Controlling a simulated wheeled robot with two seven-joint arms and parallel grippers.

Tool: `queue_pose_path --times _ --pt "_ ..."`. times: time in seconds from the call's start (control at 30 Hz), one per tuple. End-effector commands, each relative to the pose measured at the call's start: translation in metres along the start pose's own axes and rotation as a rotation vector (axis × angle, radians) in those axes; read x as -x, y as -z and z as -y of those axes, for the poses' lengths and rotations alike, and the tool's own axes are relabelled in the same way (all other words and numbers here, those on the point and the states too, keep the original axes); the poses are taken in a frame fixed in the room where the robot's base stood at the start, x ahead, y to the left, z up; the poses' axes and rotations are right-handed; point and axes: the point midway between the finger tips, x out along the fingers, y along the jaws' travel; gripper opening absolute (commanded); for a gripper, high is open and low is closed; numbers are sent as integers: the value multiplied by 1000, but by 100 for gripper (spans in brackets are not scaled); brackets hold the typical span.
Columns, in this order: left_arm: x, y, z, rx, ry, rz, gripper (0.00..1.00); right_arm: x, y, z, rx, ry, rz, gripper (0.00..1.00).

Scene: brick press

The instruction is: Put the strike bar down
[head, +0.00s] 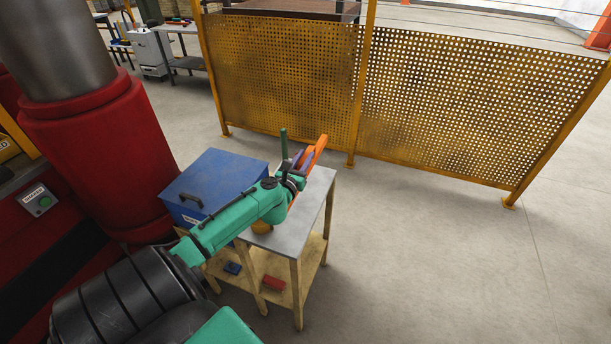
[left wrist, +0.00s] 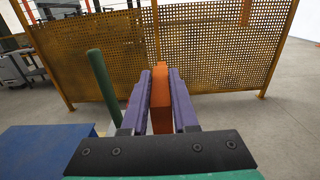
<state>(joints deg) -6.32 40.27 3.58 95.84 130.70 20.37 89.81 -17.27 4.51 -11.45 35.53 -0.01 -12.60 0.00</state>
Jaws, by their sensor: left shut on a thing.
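An orange bar, which I take for the strike bar (head: 318,148), is held in my left gripper (head: 301,160) over the far end of a small wooden bench with a grey top (head: 289,237). In the left wrist view the orange bar (left wrist: 161,100) stands between the two purple fingers, which are shut on it. Its lower part is hidden by the gripper; I cannot tell whether it touches the bench top. A green upright rod (head: 283,143) stands just left of the gripper, and also shows in the left wrist view (left wrist: 103,84). My right gripper is not in view.
A blue box (head: 215,178) with a dark handle stands left of the gripper. A yellow thing (head: 262,228) is partly hidden under my arm. The lower shelf holds a red piece (head: 273,283) and a blue piece (head: 233,268). A yellow mesh fence (head: 430,110) stands behind; floor at right is clear.

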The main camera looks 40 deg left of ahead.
Motion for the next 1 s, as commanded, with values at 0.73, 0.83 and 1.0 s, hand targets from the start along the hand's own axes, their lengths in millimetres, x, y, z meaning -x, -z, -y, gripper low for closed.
queue_pose_path --times 0.73,0.83,1.0 --pt "1 154 0 0 1 3 0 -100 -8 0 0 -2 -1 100" --pt "1 152 0 0 1 3 0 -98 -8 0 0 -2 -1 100" --pt "1 155 0 0 2 -1 57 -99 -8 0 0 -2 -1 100"
